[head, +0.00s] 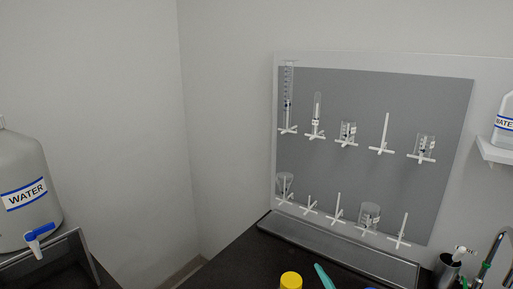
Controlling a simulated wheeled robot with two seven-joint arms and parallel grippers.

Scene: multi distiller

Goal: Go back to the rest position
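Neither of my grippers is in the head view, and no part of my arms shows. What they hold, if anything, cannot be seen. The task names no object. A grey drying board (370,185) hangs on the wall at the right, with white pegs in two rows. A tall graduated cylinder (289,95), a tube (317,108) and several small beakers hang upside down on some pegs. Other pegs are bare.
A large water carboy (25,170) with a blue tap stands at the left edge. The dark counter (235,262) carries a metal tray (335,252), a yellow cap (291,281) and a teal item (324,276).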

